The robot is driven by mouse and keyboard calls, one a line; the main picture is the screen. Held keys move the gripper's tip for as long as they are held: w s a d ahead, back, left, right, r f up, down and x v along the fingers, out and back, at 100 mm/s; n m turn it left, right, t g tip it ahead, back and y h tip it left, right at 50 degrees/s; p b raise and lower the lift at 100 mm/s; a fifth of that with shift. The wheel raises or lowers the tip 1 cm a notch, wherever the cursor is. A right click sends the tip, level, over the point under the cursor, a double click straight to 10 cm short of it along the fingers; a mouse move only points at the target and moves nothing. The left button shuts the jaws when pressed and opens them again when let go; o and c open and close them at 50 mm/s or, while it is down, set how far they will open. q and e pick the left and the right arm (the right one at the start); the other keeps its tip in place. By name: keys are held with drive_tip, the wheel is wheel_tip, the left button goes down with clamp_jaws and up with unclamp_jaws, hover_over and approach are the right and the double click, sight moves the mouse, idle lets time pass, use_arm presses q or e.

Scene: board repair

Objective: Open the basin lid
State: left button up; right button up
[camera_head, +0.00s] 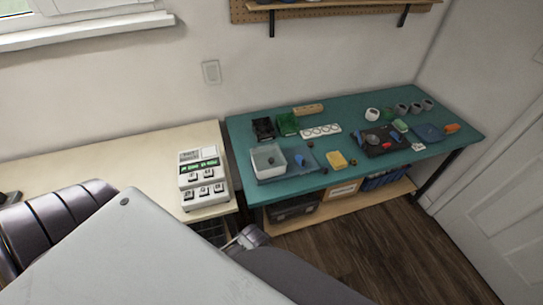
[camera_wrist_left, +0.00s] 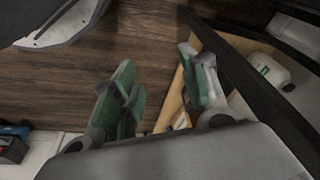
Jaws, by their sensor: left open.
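A small white rectangular basin (camera_head: 281,170) stands at the left front of the teal workbench (camera_head: 365,100) in the head view. Its top looks grey with a small dark spot; whether a lid covers it is too small to tell. My left gripper (camera_wrist_left: 162,88) shows in the left wrist view with its two green-padded fingers apart and nothing between them. It points down towards the wooden floor, and the basin does not show in that view. My right gripper is not in view.
A cream table with a white keyed device (camera_head: 203,180) stands left of the workbench. A yellow sponge (camera_head: 337,160), a white power strip (camera_head: 321,131) and other small items share the workbench. In the wrist view a white bottle (camera_wrist_left: 267,69) stands beside black frame bars and a wooden edge.

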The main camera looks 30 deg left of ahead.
use_arm(q)
drive_tip(key=w+d+r+m+h+p, duration=0.1)
drive_tip(key=w+d+r+m, duration=0.2)
drive_tip(key=r, duration=0.7)
drive_tip(key=w+d+r+m+h, duration=0.1)
drive_tip(key=w+d+r+m, duration=0.2)
drive_tip(key=r, duration=0.6)
drive_tip(key=w+d+r+m+p, duration=0.1)
drive_tip(key=w+d+r+m, duration=0.15)
drive_tip(key=r, duration=0.75)
drive_tip(key=w+a+r+m+g+y, duration=0.1)
drive_tip(key=w+a+r+m, duration=0.4)
drive_tip(key=a, duration=0.4)
drive_tip(key=w+a+r+m+g+y, duration=0.1)
drive_tip(key=w+a+r+m, duration=0.4)
drive_tip(key=w+a+r, duration=0.3)
drive_tip(key=shift+w+a+r+m+g, duration=0.35)
drive_tip(key=shift+a+r, duration=0.3)
drive_tip(key=shift+a, duration=0.5)
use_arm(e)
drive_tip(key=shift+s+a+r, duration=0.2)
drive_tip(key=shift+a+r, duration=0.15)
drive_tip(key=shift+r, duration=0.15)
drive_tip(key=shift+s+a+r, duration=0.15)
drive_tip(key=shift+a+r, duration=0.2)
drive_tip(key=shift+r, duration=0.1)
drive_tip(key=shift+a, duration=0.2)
